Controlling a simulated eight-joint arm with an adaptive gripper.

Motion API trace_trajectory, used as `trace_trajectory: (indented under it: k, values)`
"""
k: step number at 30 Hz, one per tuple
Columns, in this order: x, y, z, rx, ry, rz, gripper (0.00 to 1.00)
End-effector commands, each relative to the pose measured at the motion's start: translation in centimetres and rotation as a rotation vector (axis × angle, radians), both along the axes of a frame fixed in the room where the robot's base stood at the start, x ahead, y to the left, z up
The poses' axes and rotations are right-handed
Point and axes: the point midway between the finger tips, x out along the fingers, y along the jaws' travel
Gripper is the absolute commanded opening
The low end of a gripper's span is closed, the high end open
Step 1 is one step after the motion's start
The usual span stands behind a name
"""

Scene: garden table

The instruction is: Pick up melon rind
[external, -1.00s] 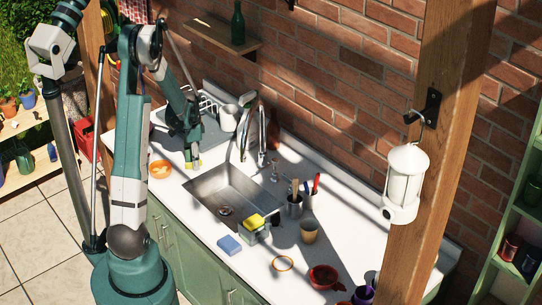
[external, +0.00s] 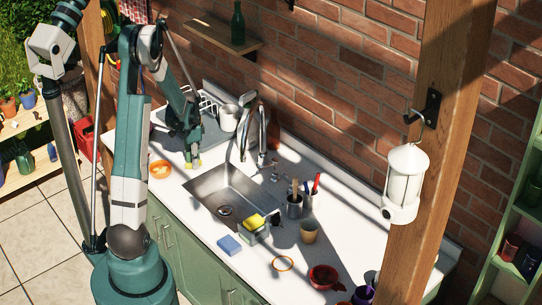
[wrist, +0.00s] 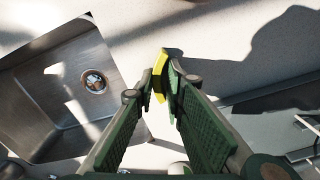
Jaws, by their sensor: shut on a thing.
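The melon rind (wrist: 159,70) is a small curved piece, yellow on the side that shows. In the wrist view it sits at the tips of my gripper (wrist: 155,88), upright against the right fingertip. The gap to the left fingertip looks small. My gripper is shut on it. In the external view my gripper (external: 192,160) points down over the counter, left of the sink, with a bit of yellow at its tips. I cannot tell whether the rind touches the counter.
The steel sink (external: 232,195) lies right of my gripper. An orange bowl (external: 160,169) stands close on the left. The dish rack (external: 205,110) and a light grey pot (external: 230,117) are behind. A blue sponge (external: 229,244) lies at the front edge.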

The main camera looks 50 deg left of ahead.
Motion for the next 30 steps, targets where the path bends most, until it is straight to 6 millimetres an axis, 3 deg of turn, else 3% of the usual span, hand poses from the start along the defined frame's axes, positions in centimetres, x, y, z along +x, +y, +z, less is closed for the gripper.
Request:
trace_trajectory:
  k: [14, 30]
  values:
    - [0.0, 0.0, 1.0, 0.000, 0.000, 0.000, 0.03]
    - [0.0, 0.0, 7.1, 0.000, 0.000, 0.000, 0.03]
